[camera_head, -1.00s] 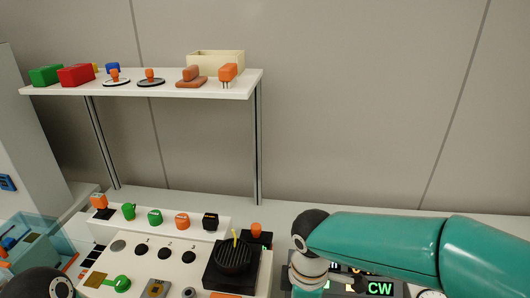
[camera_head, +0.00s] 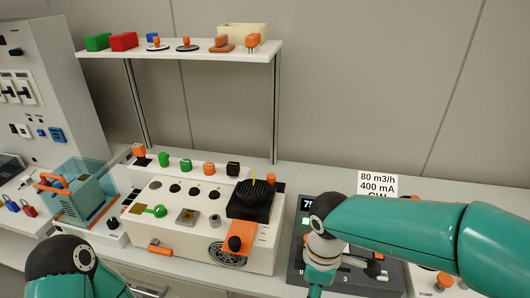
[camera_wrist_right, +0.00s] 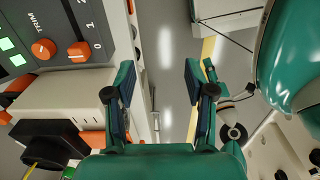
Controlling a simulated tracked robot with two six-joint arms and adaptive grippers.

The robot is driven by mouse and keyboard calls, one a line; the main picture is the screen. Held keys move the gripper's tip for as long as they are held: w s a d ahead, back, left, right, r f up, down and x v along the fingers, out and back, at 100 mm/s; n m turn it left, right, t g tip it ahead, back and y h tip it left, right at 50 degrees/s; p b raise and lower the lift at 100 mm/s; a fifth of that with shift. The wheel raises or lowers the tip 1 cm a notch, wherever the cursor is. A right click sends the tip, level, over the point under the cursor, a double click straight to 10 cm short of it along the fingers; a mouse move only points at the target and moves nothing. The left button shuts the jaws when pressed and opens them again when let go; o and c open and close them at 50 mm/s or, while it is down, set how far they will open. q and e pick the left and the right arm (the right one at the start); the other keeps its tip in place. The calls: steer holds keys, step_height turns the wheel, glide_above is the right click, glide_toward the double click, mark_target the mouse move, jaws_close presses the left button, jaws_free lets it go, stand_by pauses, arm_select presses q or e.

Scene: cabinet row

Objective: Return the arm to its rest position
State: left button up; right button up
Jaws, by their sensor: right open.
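My right arm (camera_head: 400,228) comes in from the right in the head view, above a dark control panel, with its wrist pointing down. The fingertips are out of that view. In the right wrist view my right gripper (camera_wrist_right: 157,80) is open, with nothing between its two fingers. Behind the gap lie the grey floor and a yellow stripe. My left arm (camera_head: 85,265) shows only as a teal link with a black joint at the bottom left of the head view; its gripper is out of view.
The dark control panel (camera_head: 296,268) lies under my right arm. A white console (camera_head: 180,225) with knobs and a black round-grilled unit (camera_head: 250,199) stands left of it. A shelf (camera_head: 190,52) holds blocks behind. A blue transparent box (camera_head: 85,190) is at left. Trim knobs (camera_wrist_right: 44,48) show beside the gripper.

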steer(key=s+f+m+y, duration=0.1)
steer(key=s+f+m, duration=0.2)
steer(key=f+m, duration=0.3)
steer(key=s+d+f+m+y, duration=0.1)
steer(key=s+f+m, duration=0.3)
steer(key=f, duration=0.9)
steer(key=s+d+f+m+y, duration=0.1)
steer(key=s+f+m, duration=0.3)
steer(key=f+m, duration=0.3)
step_height(320, 180, down, 3)
steer(key=shift+s+d+r+m+t+y, duration=0.1)
steer(key=shift+s+d+m+t+y, duration=0.05)
steer(key=shift+m+t+y, duration=0.2)
